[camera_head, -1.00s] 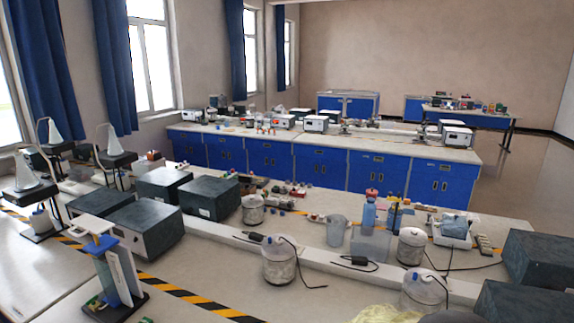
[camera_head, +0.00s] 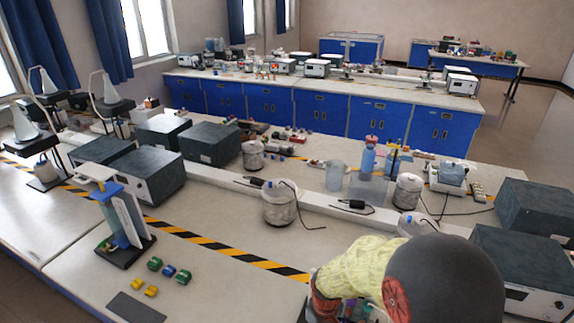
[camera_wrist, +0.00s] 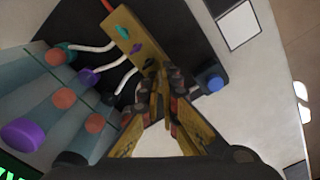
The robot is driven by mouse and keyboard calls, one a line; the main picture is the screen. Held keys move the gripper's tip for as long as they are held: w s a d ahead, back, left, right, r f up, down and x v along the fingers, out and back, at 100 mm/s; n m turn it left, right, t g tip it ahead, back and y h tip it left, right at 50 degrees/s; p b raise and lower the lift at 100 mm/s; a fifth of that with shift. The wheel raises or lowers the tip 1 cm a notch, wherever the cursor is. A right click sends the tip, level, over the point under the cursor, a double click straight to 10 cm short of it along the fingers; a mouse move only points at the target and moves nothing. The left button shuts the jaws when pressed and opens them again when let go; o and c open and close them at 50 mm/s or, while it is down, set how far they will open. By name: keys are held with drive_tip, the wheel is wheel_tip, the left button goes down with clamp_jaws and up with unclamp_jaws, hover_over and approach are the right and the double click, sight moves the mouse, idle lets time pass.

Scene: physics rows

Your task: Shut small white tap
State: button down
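My gripper (camera_wrist: 166,82) is in the middle of the wrist view. Its two dark and yellow fingers converge, with their tips together or nearly so. I see nothing clearly held between them. Just beyond the tips lies a yellow bar (camera_wrist: 128,22) with a green knob (camera_wrist: 124,32) and a purple knob (camera_wrist: 136,48). White hoses (camera_wrist: 90,46) run to this bar from the left. I cannot pick out a small white tap with certainty; the fingers hide part of the bar's near end. The gripper cannot be made out in the head view.
Left in the wrist view are teal cylinders with orange and purple round ends (camera_wrist: 22,134). A blue knob (camera_wrist: 215,83) sits right of the fingers. In the head view, a crumpled yellow form (camera_head: 352,266) and dark rounded shape (camera_head: 445,280) cover the front right bench.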

drive_tip(key=m, duration=0.4)
drive_tip(key=shift+m+p, duration=0.4)
drive_tip(key=shift+m, duration=1.1)
drive_tip(key=m, duration=0.3)
drive_tip(key=shift+m+p, duration=0.35)
drive_tip(key=shift+m, duration=0.05)
drive_tip(key=c, duration=2.4)
unclamp_jaws()
